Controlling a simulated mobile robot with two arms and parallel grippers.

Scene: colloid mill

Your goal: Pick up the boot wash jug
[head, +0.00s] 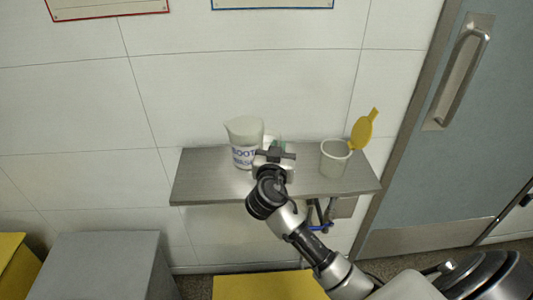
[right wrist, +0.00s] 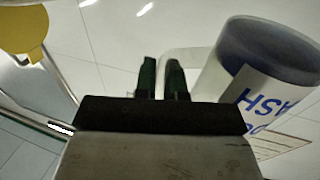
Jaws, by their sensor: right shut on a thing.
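The boot wash jug (head: 244,130) is a pale jug with blue lettering and a pouring lip. It stands upright on the left part of a grey wall shelf (head: 205,175). My right gripper (head: 273,153) is at the jug's right side, over the shelf. In the right wrist view the jug (right wrist: 262,95) is at the right, and the right gripper's dark fingers (right wrist: 161,72) are close together at its pale loop handle. They are shut on the handle. My left gripper is in neither view.
A pale open container (head: 334,160) with a raised yellow lid (head: 363,128) stands on the shelf's right part. A tiled wall is behind. A door (head: 440,170) with a metal handle is at the right. Grey and yellow boxes (head: 100,265) are at the lower left.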

